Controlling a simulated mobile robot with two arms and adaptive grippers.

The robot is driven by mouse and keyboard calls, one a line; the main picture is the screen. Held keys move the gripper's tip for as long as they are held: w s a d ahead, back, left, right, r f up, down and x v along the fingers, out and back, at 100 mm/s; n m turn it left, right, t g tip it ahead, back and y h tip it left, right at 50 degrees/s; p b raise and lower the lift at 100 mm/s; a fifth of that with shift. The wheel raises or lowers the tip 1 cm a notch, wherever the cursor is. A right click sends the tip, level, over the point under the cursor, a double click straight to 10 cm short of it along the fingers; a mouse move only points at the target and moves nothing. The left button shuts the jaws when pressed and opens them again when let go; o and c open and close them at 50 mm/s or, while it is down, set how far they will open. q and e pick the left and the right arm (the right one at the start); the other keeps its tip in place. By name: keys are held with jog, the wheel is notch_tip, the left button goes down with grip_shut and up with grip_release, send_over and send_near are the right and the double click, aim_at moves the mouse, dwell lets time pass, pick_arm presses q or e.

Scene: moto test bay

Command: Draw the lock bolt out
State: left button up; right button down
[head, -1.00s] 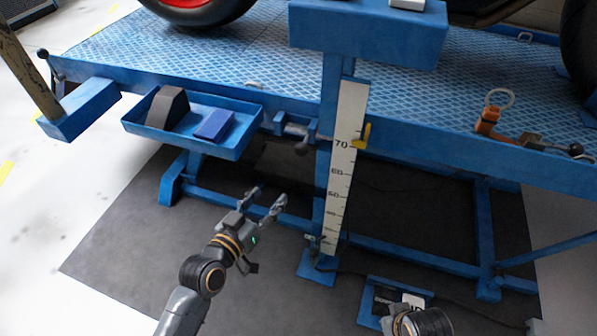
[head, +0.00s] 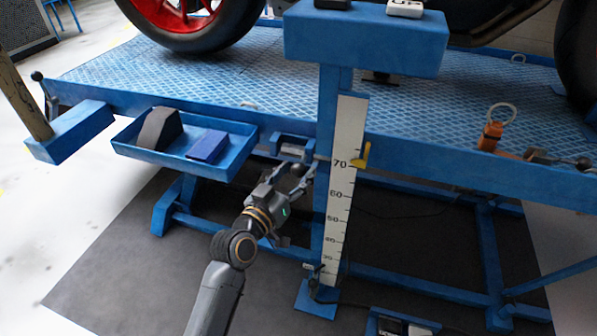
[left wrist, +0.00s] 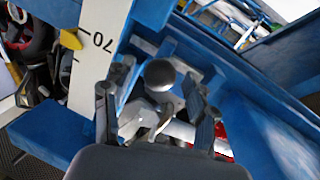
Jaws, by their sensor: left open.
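The lock bolt shows in the left wrist view as a round dark knob (left wrist: 159,75) on a pale metal shaft. It sits in a blue bracket (head: 290,145) under the lift table's front edge, just left of the post with the scale. My left gripper (head: 296,172) is open at the bracket, and it hides most of the knob in the head view. In the left wrist view its fingers (left wrist: 158,92) stand on either side of the knob, with gaps showing. I cannot tell whether either finger touches it. My right gripper is not in view.
The scale post (head: 345,190) with a yellow pointer (head: 364,155) stands close right of the gripper. A blue tray (head: 185,157) with a dark wedge and a blue block hangs to the left. An orange clamp (head: 490,138) is on the table edge at right.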

aim_at(290, 151)
pick_arm(q)
jog(key=shift+x, duration=0.85)
jog(key=shift+c, duration=0.4)
grip_shut()
jog(key=shift+w+a, duration=0.25)
jog(key=shift+a, duration=0.55)
jog(key=shift+w+a, duration=0.3)
jog(key=shift+a, duration=0.55)
jog(key=shift+w+a, duration=0.25)
jog(key=shift+a, duration=0.55)
jog(key=shift+c, duration=1.7)
grip_release()
jog(key=o, duration=0.3)
jog(key=shift+a, duration=0.15)
jog(key=shift+o, duration=0.6)
